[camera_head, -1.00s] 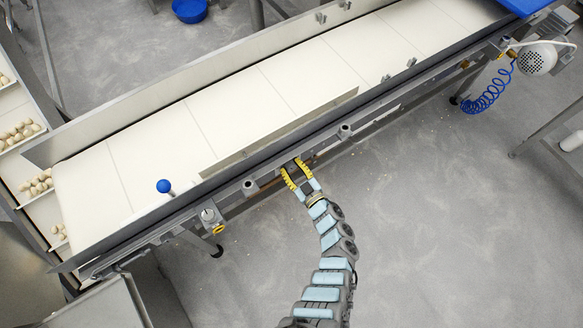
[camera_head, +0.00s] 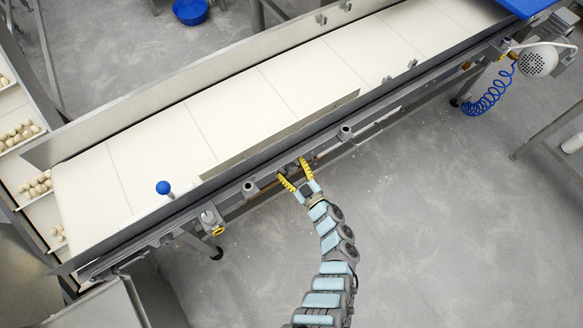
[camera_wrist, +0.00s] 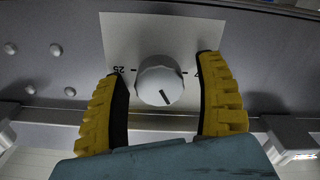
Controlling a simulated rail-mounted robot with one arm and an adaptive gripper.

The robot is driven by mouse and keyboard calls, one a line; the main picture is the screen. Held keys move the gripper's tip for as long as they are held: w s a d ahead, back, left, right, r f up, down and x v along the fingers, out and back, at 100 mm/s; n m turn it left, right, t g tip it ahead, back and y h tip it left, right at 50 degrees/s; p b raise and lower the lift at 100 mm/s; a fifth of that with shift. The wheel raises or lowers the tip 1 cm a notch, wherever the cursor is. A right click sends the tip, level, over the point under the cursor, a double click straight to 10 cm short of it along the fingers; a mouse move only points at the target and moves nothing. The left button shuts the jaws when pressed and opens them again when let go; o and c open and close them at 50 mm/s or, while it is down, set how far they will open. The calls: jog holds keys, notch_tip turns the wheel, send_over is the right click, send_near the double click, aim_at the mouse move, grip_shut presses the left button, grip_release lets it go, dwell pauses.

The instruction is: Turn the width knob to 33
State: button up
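The width knob is a pale, faceted round knob (camera_wrist: 160,82) on a white scale plate (camera_wrist: 150,34) in the wrist view. A dark pointer line on its face points down and slightly right. An upside-down "25" with a tick shows left of the knob; a mark on the right is mostly hidden by a finger. My gripper (camera_wrist: 160,70) has its yellow fingers on either side of the knob, with a visible gap on both sides. In the head view my gripper (camera_head: 292,168) is spread at the conveyor's near side, where the knob is too small to make out.
The conveyor (camera_head: 235,110) with its white belt runs diagonally across the head view. A blue-balled lever (camera_head: 163,188) and a bracket with a yellow part (camera_head: 211,218) are to the left along the near rail. Open grey floor (camera_head: 440,220) lies to the right of my arm.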

jog(key=shift+s+d, duration=0.1)
jog(key=v, duration=1.2)
dwell(0.6)
